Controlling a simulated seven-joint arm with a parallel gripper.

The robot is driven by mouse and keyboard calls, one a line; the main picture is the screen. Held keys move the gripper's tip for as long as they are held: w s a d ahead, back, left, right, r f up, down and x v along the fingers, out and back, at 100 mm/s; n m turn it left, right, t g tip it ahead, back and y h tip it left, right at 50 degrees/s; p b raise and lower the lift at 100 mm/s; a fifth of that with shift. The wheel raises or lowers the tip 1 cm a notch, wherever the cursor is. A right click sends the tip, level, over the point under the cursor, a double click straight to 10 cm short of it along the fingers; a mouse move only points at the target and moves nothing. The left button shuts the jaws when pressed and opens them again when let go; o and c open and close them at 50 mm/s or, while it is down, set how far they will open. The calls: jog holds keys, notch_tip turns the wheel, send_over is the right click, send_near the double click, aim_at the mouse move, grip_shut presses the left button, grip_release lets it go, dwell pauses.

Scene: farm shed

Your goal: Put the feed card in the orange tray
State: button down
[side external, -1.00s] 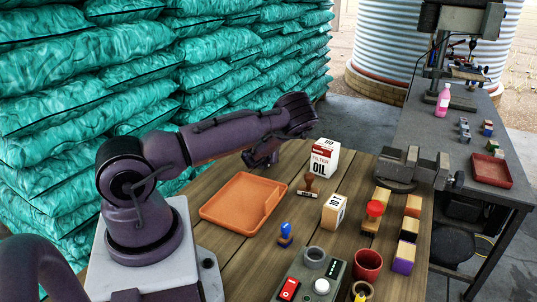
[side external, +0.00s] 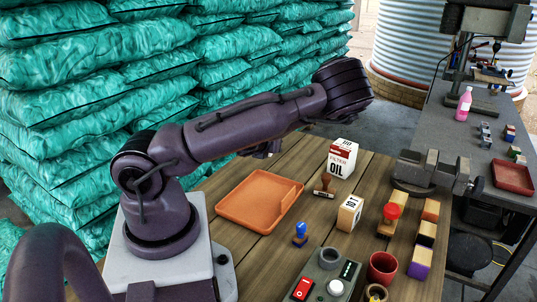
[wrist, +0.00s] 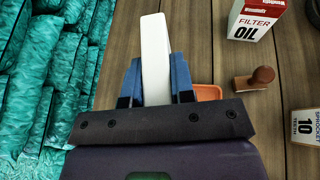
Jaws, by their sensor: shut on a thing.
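My gripper (wrist: 154,82) is shut on a plain white, narrow piece, the feed card (wrist: 155,50), which stands out between the blue fingers in the wrist view. Any print on it is not visible. In the side view my gripper (side external: 262,149) is mostly hidden behind my forearm, near the table's far left edge, and the card cannot be made out. The orange tray (side external: 245,205) lies flat and empty on the table, nearer the side camera than my gripper. A corner of the tray (wrist: 208,92) shows beside my fingers in the wrist view.
An oil filter box (side external: 342,158), a brown stamp (side external: 324,186), a sprocket box (side external: 349,213) and a blue-handled stamp (side external: 300,235) stand right of the tray. Teal sacks (side external: 80,85) are stacked behind. A control box (side external: 325,278) is at the front.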

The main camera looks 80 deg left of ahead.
jog(key=d+f+n+g+y, duration=0.1)
jog(key=d+f+n+g, duration=0.1)
jog(key=d, duration=0.2)
jog(key=n+g+y, duration=0.1)
jog(key=n+g, duration=0.4)
jog(key=g, duration=0.1)
send_over(248, 206)
notch_tip(248, 206, down, 2)
notch_tip(248, 206, down, 8)
jog(key=shift+r, duration=0.1)
jog(key=c, duration=1.4)
grip_release()
jog(key=shift+f, duration=0.25)
jog(key=o, duration=0.4)
jog(key=shift+r, duration=0.1)
